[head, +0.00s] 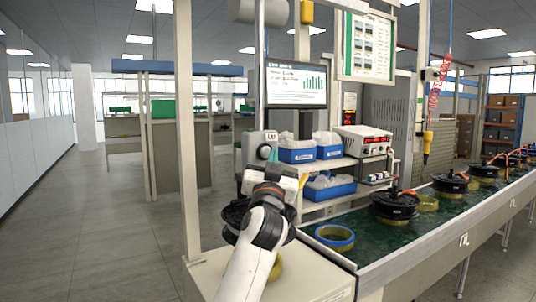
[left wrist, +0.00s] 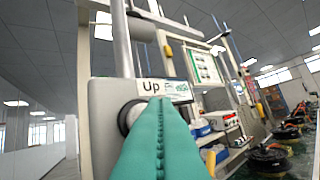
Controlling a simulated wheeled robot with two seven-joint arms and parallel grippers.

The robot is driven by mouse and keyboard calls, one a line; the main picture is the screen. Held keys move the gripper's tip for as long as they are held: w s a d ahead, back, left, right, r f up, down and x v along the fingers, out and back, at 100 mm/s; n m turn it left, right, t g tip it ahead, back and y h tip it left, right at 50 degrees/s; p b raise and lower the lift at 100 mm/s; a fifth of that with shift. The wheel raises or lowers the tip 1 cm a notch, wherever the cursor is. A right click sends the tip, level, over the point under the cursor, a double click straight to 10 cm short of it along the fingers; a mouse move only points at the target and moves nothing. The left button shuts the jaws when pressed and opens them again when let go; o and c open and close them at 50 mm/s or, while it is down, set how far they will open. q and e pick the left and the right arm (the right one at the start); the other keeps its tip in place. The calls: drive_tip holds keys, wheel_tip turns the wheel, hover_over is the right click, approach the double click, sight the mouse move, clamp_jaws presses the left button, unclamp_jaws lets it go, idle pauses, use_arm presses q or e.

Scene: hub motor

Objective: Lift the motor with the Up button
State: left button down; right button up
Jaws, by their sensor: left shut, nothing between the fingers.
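The grey button box with the label "Up" (head: 265,150) stands on the workstation post in the head view. In the left wrist view the box (left wrist: 103,100) is close, with a round dark button (left wrist: 128,117) on its face. My left gripper (left wrist: 157,108) is shut and empty, its teal fingertips right in front of the button and partly covering it. I cannot tell whether they touch it. The black motor (head: 234,214) is at the station below the box, largely hidden by my left arm. A yellow ring (head: 277,267) shows beneath it. My right gripper is not in view.
A monitor (head: 296,84) hangs above the box. Blue bins (head: 297,153) and a power supply (head: 362,141) stand on shelves to the right. A green conveyor (head: 385,238) carries several black motors (head: 394,205) and a blue ring (head: 334,237). The left floor is clear.

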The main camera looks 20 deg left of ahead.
use_arm(q)
drive_tip(key=s+d, duration=0.1)
drive_tip(key=d, duration=0.1)
drive_tip(key=s+d, duration=0.2)
drive_tip(key=shift+b, duration=0.35)
idle(0.8)
